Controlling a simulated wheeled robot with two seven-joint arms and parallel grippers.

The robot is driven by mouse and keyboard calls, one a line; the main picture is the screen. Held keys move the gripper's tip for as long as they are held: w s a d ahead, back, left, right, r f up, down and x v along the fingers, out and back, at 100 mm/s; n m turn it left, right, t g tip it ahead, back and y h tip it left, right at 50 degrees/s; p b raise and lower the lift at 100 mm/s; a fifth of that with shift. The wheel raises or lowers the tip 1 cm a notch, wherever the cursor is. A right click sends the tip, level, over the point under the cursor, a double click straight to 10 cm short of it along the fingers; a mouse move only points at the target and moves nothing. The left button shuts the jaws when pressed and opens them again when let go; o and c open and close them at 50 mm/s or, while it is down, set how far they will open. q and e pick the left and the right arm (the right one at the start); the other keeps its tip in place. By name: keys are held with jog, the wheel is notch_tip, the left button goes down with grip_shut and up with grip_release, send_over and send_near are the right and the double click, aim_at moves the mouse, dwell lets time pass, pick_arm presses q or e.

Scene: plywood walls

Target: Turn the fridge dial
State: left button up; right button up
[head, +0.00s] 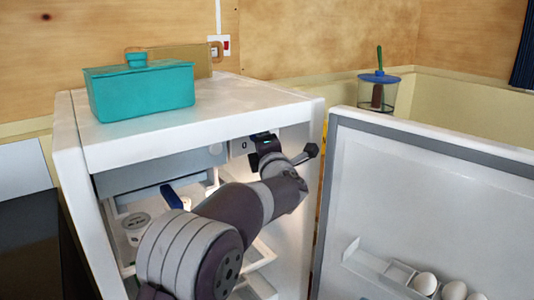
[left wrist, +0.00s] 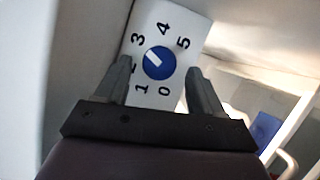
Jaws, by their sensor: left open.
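The fridge dial (left wrist: 158,63) is a round blue knob with a white pointer bar on a white plate numbered 0 to 5. My left gripper (left wrist: 158,68) is open, with one finger on each side of the dial in the left wrist view. I cannot tell whether either finger touches it. In the head view my left gripper (head: 264,149) is at the upper right inside the open fridge (head: 235,98). It hides the knob there; part of the dial plate (head: 240,147) shows. My right gripper is not in view.
The fridge door (head: 430,200) stands open at the right, with eggs (head: 425,283) in its shelf. A teal lidded box (head: 140,90) sits on top of the fridge. A white cup (head: 136,226) and a blue item (head: 172,196) are inside, beside my arm.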

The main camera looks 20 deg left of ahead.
pick_arm(q)
jog(key=v, duration=1.1)
jog(key=shift+s+b, duration=0.25)
jog(key=shift+b, duration=0.2)
jog(key=shift+d, duration=0.15)
